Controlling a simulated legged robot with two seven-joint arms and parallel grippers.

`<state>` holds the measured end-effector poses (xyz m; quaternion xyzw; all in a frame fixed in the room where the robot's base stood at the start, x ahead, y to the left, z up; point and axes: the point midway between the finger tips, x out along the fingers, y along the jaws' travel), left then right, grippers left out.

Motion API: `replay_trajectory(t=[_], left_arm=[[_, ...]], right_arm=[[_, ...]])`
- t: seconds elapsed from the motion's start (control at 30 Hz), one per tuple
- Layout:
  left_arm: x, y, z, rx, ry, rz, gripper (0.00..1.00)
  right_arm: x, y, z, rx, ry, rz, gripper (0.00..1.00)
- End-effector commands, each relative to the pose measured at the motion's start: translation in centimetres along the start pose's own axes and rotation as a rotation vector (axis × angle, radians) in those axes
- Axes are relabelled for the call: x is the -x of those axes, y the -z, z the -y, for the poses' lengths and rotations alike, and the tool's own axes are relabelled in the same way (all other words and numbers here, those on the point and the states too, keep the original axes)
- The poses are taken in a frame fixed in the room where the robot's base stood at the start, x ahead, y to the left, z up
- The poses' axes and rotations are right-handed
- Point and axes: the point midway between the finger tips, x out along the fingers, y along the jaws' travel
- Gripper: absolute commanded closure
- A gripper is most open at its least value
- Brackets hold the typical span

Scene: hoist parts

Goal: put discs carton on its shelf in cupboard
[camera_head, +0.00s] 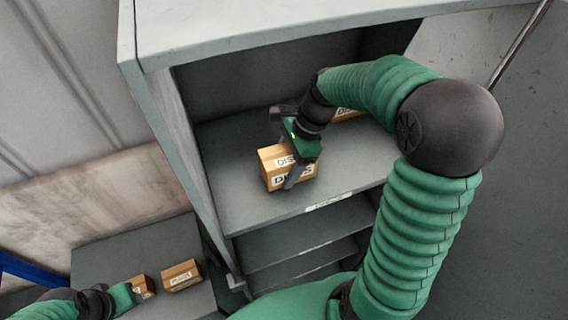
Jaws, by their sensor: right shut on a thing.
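The discs carton (270,176) is a small brown box with a white label reading "DISCS". My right gripper (294,172) is shut on it from above, inside the cupboard (134,90). The carton is over the front part of the upper visible shelf (236,204); I cannot tell whether its underside touches the shelf. My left gripper (126,298) is at the lower left, beside a small carton (147,285); its fingers are too unclear to read.
Another carton (347,113) stands further back on the same shelf, partly hidden by my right arm. Lower shelves (290,243) lie below. A grey surface (110,255) at lower left bears a labelled carton (181,275). The shelf left of the held carton is clear.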

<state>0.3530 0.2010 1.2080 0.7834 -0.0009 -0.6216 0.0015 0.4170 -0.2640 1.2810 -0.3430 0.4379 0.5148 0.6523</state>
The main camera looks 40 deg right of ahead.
Motion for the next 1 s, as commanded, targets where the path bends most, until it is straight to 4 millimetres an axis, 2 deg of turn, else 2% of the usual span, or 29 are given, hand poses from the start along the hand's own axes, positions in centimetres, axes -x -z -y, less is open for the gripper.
replay_trajectory(t=[0.23, 0.27, 0.4, 0.77, 0.87, 1.0], left_arm=[[0.1, 0.0, 0.0, -0.001, 0.0, 0.0, 0.64], [0.1, 0.0, 0.0, -0.001, 0.0, 0.0, 0.64], [0.1, 0.0, 0.0, -0.001, 0.0, 0.0, 0.64], [0.0, 0.0, 0.0, 0.0, 0.0, 0.0, 0.64], [-0.4, -0.1, 0.0, 0.0, 0.0, 0.0, 0.64], [-1.0, -0.2, 0.0, -0.001, 0.0, 0.0, 0.64]], right_arm=[[-0.6, 0.0, -0.2, 0.001, 0.002, -0.002, 1.0], [-0.6, 0.0, -0.2, 0.001, 0.001, -0.002, 0.34], [-0.7, -0.2, -0.2, 0.001, 0.001, -0.003, 0.17], [-0.1, 0.0, 0.0, 0.001, 0.005, -0.003, 0.17], [1.5, 0.1, 0.0, 0.002, 0.007, -0.004, 0.17], [5.1, 0.1, 0.0, 0.003, 0.01, -0.005, 0.17]])
